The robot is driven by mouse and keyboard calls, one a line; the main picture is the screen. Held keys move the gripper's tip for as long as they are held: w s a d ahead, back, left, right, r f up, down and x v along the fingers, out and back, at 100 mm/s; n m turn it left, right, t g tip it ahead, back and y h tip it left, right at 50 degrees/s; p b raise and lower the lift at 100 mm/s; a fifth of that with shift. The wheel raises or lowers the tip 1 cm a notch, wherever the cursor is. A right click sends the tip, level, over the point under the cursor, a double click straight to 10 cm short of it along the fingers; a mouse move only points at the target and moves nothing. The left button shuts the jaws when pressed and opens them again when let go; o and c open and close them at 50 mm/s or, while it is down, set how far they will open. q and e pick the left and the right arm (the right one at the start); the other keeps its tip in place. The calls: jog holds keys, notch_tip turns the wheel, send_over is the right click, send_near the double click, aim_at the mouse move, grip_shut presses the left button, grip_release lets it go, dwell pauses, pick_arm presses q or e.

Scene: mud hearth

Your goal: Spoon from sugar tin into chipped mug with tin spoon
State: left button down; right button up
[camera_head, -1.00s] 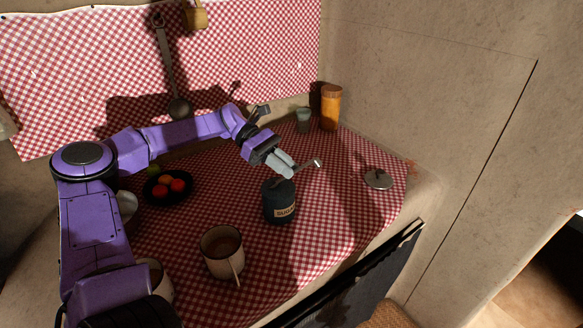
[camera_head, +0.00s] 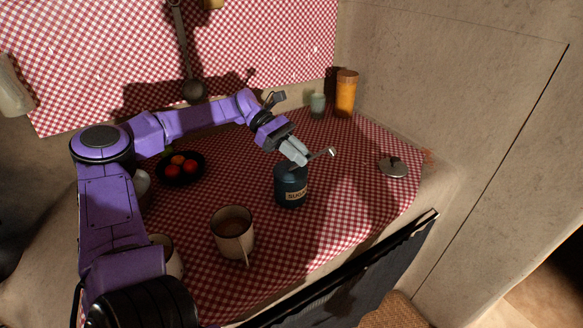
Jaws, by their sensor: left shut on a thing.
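The dark blue sugar tin (camera_head: 291,190), with a pale label, stands upright on the checked cloth. My left gripper (camera_head: 299,153) is just above its top and hides much of the opening. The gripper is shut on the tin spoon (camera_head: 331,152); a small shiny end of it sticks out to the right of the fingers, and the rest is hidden. A cream mug (camera_head: 222,242) with brown contents stands upright in front and to the left of the tin. I cannot make out a chip. My right gripper is out of view.
A metal lid (camera_head: 394,169) lies at the right. A dark plate of red and orange fruit (camera_head: 190,167) is at the left. Another cup (camera_head: 172,263) is partly behind my arm. An orange jar (camera_head: 346,95) and a small greenish cup (camera_head: 318,103) stand at the back.

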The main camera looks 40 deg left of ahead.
aim_at(320, 152)
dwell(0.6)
pick_arm(q)
jog(key=shift+r+p, duration=0.6)
jog(key=shift+r, duration=2)
